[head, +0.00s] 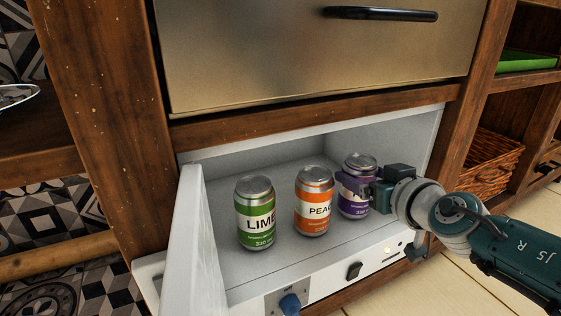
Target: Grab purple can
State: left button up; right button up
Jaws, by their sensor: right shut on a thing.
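The purple can (352,205) stands upright at the right in an open white compartment. My right gripper (372,191) reaches in from the right and is shut on the purple can, around its side at mid height. The gripper hides part of the can's label. An orange can marked PEAC (314,213) stands just left of it, apart from it. A green can marked LIME (256,222) stands further left. My left gripper is not in view.
The white compartment's door (205,250) stands open at the left. Its front edge has a blue knob (290,303) and a black switch (353,270). A wooden rail and a metal drawer (310,60) lie above. A wicker basket (490,160) sits on the right shelf.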

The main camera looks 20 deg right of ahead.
grip_shut()
jog(key=shift+r, duration=0.1)
